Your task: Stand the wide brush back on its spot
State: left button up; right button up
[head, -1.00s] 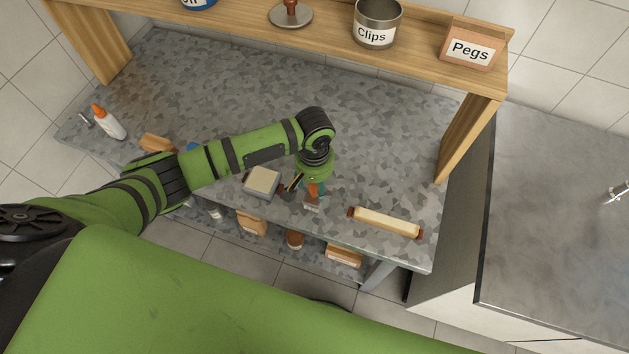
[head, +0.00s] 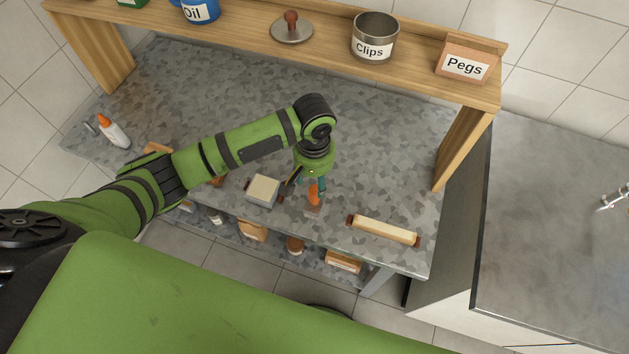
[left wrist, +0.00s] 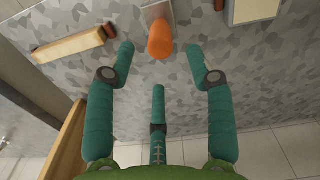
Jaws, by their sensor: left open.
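The wide brush has an orange handle (head: 314,195) and stands near the front edge of the grey speckled counter, looking upright with its handle up. In the left wrist view the orange handle (left wrist: 160,40) points toward the camera, with a pale flat part beyond it. My left gripper (head: 305,184) is just above and beside the handle. In the left wrist view its green fingers (left wrist: 160,52) are spread open, the handle lying between and slightly beyond the tips with gaps on both sides. The spot under the brush cannot be made out. My right gripper is out of view.
A pale block (head: 264,190) lies left of the brush and a long pale bar with brown ends (head: 384,230) lies right. A glue bottle (head: 114,131) is far left. The wooden shelf (head: 270,52) spans the back.

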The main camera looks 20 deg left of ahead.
pick_arm(q)
jog(key=shift+r, duration=0.6)
dwell(1.0)
